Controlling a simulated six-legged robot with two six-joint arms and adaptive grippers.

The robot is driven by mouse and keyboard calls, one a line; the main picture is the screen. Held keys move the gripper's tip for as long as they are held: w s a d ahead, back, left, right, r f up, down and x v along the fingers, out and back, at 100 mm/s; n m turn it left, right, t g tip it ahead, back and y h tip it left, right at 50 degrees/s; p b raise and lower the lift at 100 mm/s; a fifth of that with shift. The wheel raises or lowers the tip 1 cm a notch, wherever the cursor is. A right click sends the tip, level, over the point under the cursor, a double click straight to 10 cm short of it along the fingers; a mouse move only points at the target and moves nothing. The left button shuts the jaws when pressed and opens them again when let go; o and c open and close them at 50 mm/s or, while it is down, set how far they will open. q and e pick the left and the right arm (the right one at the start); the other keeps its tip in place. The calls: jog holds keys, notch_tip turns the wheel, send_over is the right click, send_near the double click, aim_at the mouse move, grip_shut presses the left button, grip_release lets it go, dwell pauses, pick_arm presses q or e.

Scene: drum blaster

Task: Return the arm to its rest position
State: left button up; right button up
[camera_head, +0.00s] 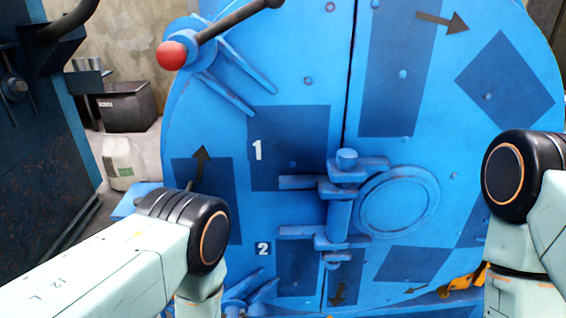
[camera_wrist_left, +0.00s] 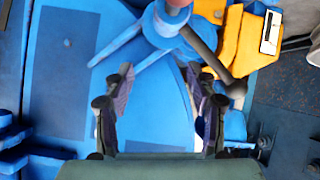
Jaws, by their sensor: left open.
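The blue drum blaster door (camera_head: 290,90) fills most of the head view. My left arm (camera_head: 120,265) comes in from the lower left, bent at a black joint, with its gripper out of that view. In the left wrist view my left gripper (camera_wrist_left: 162,88) is open, with nothing seen between its fingers. Beyond the fingers are blue metal and a dark lever (camera_wrist_left: 212,62) with a red knob (camera_wrist_left: 178,3) at the top edge. My right arm (camera_head: 515,210) stands at the right edge of the head view. Its gripper is not visible.
A dark lever with a red knob (camera_head: 172,55) crosses the door's upper left. A blue latch (camera_head: 340,205) stands out at the middle. A yellow part (camera_wrist_left: 245,40) shows in the wrist view.

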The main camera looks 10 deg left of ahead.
pick_arm(q)
jog(key=s+a+f+m+g, duration=0.15)
jog(key=s+g, duration=0.25)
jog(key=s, duration=0.5)
jog(key=s+a+f+m+g, duration=0.1)
jog(key=s+f+m+g, duration=0.15)
jog(key=s, duration=0.55)
jog(key=s+a+r+g+h, duration=0.1)
jog(key=s+r+g, duration=0.3)
jog(key=s+r, duration=0.5)
jog(key=shift+s+a+n+g+h, duration=0.3)
jog(key=shift+s+a+g, duration=0.1)
jog(key=shift+s, duration=0.65)
